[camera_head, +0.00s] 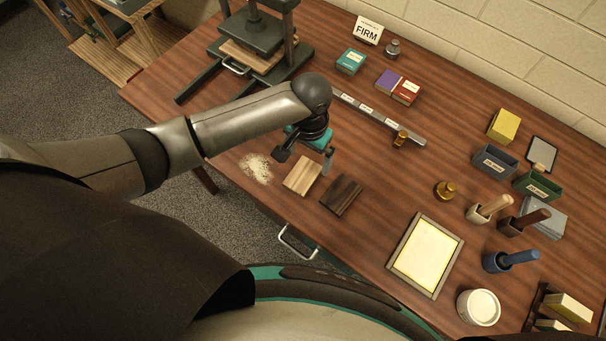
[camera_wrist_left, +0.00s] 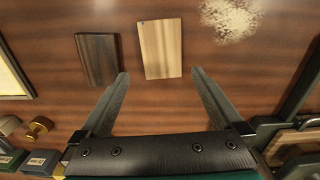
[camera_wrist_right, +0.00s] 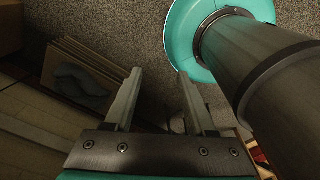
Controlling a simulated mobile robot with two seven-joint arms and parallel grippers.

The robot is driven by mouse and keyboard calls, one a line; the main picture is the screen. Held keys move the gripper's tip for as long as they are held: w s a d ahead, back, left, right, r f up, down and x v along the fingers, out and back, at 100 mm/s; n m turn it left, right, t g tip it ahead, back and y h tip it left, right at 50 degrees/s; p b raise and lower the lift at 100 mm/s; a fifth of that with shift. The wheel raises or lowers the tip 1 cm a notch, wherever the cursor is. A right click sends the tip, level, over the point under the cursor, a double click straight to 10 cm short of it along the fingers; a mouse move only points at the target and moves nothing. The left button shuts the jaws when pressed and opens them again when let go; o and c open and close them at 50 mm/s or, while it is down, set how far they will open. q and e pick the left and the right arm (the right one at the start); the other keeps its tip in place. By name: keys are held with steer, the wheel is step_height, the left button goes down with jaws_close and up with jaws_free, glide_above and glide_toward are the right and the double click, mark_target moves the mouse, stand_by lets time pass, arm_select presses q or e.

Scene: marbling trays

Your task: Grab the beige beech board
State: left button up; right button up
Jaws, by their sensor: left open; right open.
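The beige beech board (camera_head: 303,175) lies flat on the table near its front edge, left of a dark brown board (camera_head: 341,194). In the left wrist view the beige board (camera_wrist_left: 160,48) lies ahead of my left gripper (camera_wrist_left: 160,82), roughly between the lines of its two fingers. That gripper is open and empty. In the head view my left gripper (camera_head: 304,160) hangs above and just behind the board, without visible contact. My right gripper (camera_wrist_right: 160,80) shows only in its own wrist view, open and empty, over the floor away from the table.
A pile of pale shavings (camera_head: 256,168) lies left of the board. A press (camera_head: 250,45) stands at the back left. A metal rail (camera_head: 378,117) lies behind the boards. A framed tray (camera_head: 425,254) is to the right. Bare table surrounds the boards.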

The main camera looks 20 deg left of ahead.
mark_target(307, 169)
arm_select(q)
steer(key=shift+w+a+f+b, duration=0.1)
steer(key=shift+f+b, duration=0.15)
steer(key=shift+f, duration=1.15)
steer(key=shift+w+f+b, duration=0.1)
steer(key=shift+f+b, duration=0.15)
steer(key=shift+f, duration=1.1)
steer(key=shift+c, duration=0.2)
steer(key=c, duration=1.2)
